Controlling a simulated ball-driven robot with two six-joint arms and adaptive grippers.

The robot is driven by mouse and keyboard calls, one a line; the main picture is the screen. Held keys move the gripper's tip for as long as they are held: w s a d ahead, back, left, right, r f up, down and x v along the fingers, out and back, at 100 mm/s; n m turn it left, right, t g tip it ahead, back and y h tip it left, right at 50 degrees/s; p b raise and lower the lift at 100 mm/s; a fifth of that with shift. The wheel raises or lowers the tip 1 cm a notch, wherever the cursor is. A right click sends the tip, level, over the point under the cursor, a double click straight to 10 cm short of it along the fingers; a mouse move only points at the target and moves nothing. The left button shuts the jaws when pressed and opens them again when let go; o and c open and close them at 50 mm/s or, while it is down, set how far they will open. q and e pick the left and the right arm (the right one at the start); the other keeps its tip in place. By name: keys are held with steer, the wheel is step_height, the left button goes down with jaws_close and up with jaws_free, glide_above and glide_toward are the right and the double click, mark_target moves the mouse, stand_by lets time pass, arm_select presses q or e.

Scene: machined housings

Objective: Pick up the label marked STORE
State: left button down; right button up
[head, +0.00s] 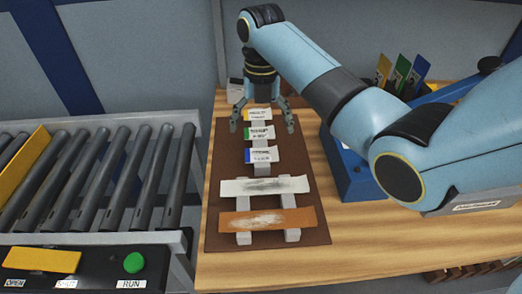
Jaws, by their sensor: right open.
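Three small white labels lie in a column on raised grey blocks on a brown board (222,205): one with a yellow edge (258,115) at the far end, one with a green edge (259,134) in the middle, one with a blue edge (262,155) nearest. Their print is too small to read surely, so I cannot tell which says STORE. My right gripper (262,122) is open and points down over the far end of the board, its fingers to either side of the yellow-edged and green-edged labels. It holds nothing. My left gripper is out of view.
A white strip (264,186) and a brown strip (268,219) lie across blocks on the near board. A roller conveyor (105,180) with a RUN button (134,263) stands left. A blue holder (352,175) and coloured cards (401,72) stand right. Bare wooden table (375,245) lies front right.

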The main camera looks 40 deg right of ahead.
mark_target(261, 154)
steer(key=f, duration=0.8)
steer(key=shift+w+d+f, duration=0.15)
steer(key=shift+w+f, duration=0.05)
steer(key=shift+f+p, duration=0.25)
steer(key=shift+p, duration=0.05)
stand_by(0.4)
steer(key=c, duration=1)
steer(key=shift+r, duration=0.1)
